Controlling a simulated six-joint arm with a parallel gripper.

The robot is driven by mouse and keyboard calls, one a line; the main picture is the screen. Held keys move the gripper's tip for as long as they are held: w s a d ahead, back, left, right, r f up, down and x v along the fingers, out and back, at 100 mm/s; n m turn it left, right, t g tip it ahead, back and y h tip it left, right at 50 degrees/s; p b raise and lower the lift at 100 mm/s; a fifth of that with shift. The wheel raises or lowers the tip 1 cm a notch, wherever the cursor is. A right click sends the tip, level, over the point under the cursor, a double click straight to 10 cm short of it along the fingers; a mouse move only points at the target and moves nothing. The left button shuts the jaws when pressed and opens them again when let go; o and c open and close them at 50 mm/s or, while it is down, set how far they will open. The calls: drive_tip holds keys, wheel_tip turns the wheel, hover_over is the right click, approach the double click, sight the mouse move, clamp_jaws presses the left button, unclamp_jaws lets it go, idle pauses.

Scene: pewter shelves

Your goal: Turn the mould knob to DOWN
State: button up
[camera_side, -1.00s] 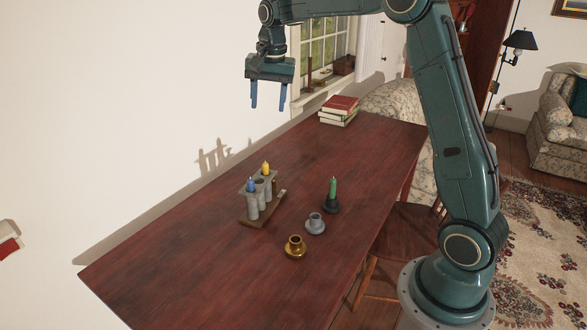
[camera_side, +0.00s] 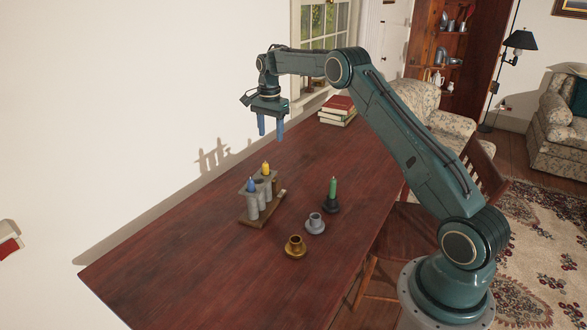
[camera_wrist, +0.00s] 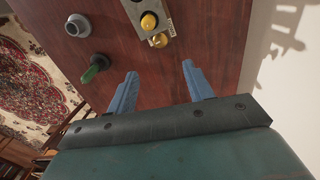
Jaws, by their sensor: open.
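The grey candle mould (camera_side: 254,207) stands on a wooden base on the table, with a blue candle (camera_side: 251,184) and a yellow candle (camera_side: 265,168) in its tubes. A brass knob (camera_wrist: 160,40) shows at the mould's end in the wrist view, beside a pale marked plate (camera_wrist: 171,24). The knob's setting is too small to read. The yellow candle also shows in the wrist view (camera_wrist: 149,21). My gripper (camera_side: 271,130) is open and empty, pointing down above and behind the mould. In the wrist view my gripper (camera_wrist: 160,72) has its fingers apart, clear of the knob.
A green candle (camera_side: 333,190) stands in a dark holder, right of the mould. A grey holder (camera_side: 316,224) and a brass holder (camera_side: 295,247) are empty nearby. Books (camera_side: 338,110) lie at the table's far end. A wall runs along the left; the table's front is clear.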

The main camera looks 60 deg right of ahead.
drive_tip(key=shift+f, duration=0.1)
wheel_tip(320, 180, down, 14)
drive_tip(key=shift+r, duration=0.2)
idle(0.6)
drive_tip(key=c, duration=1)
drive_tip(key=shift+n, duration=2.4)
